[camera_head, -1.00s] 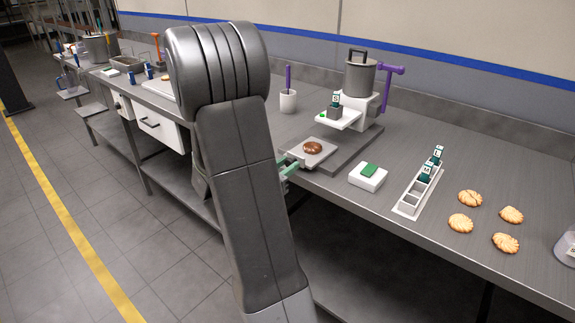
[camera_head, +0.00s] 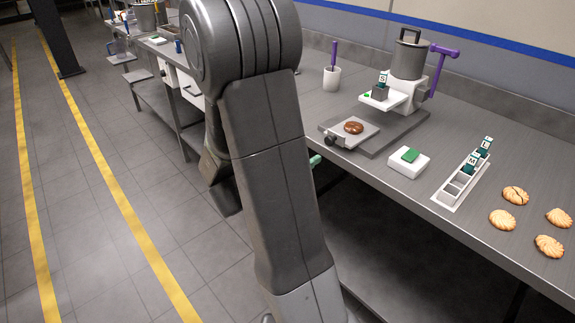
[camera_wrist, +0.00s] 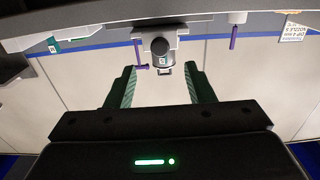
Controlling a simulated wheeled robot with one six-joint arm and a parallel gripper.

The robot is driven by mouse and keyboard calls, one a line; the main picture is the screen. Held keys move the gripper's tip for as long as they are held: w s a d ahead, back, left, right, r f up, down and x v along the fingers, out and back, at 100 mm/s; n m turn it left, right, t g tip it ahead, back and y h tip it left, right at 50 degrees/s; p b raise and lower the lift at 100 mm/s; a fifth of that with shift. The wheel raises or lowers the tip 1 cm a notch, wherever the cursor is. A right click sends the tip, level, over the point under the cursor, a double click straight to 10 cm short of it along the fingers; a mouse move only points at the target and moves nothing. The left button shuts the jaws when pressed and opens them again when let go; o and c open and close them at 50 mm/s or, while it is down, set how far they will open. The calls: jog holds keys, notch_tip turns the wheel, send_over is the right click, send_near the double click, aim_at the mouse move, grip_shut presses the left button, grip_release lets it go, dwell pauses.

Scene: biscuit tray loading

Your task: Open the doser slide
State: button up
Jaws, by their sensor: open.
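The doser has a grey pot (camera_head: 408,60) on a white body, with a purple handle (camera_head: 446,52) at its right. I cannot tell which part is the slide. My gripper (camera_wrist: 163,88) is open and empty in the wrist view, where the inverted doser (camera_wrist: 161,64) appears beyond the fingers. In the head view only a green bit of my gripper (camera_head: 315,161) shows beside my arm, near the table's front edge.
A white box with a green top (camera_head: 409,162), a slotted rack (camera_head: 462,181) with dark green labelled pieces and several biscuits (camera_head: 515,195) lie to the right. A white cup (camera_head: 332,79) holds a purple stick. Open floor (camera_head: 110,200) lies at the left.

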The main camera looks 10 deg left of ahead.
aim_at(327, 142)
jog(key=shift+v, duration=2.7)
jog(key=shift+w+d, duration=0.1)
jog(key=x, duration=1.4)
